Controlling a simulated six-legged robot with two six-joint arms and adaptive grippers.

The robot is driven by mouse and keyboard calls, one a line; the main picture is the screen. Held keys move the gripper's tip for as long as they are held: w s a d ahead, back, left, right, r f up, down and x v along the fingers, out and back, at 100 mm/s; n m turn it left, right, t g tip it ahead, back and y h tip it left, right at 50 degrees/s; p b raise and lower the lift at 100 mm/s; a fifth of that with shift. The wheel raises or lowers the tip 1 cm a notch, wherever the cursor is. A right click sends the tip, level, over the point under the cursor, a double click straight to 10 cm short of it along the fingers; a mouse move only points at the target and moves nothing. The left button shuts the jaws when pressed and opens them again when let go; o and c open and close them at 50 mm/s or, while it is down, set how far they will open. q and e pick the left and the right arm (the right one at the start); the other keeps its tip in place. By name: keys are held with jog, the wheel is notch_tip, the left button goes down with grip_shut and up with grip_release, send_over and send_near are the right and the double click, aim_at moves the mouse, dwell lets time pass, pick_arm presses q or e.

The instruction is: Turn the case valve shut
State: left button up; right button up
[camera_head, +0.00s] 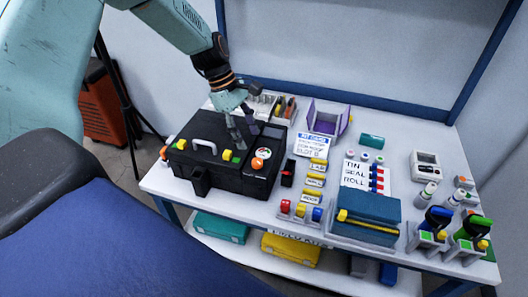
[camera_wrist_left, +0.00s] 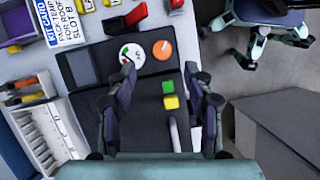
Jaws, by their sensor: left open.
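The black case (camera_head: 212,178) lies closed at the left end of the white table, with a grey handle on its lid. A round orange knob (camera_head: 257,164) sits on its right part beside a white gauge (camera_head: 264,152). The wrist view shows the orange knob (camera_wrist_left: 162,49) right of the gauge (camera_wrist_left: 132,53). A green and yellow block (camera_wrist_left: 170,101) is also on the lid; I cannot tell its function. My left gripper (camera_head: 246,134) is open above the case, fingers pointing down. In the wrist view its fingers (camera_wrist_left: 164,82) are spread to either side of the block, with nothing held.
Right of the case are a kit card (camera_head: 313,147), yellow labelled pieces (camera_head: 315,181) and a blue box (camera_head: 367,208). A purple-sided bin (camera_head: 324,123) and a rack (camera_head: 286,107) stand behind. Bottles and small holders crowd the right end.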

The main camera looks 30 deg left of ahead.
aim_at(257, 161)
pick_arm(q)
jog(key=b+x, duration=0.1)
jog(key=x, duration=0.2)
jog(key=b+x, duration=0.1)
jog(key=x, duration=0.3)
jog(key=shift+s+a+f+b, duration=0.1)
jog(key=shift+s+a+b, duration=0.1)
jog(key=shift+b, duration=0.15)
jog(key=shift+d+f, duration=0.15)
jog(key=shift+f, duration=0.2)
grip_shut()
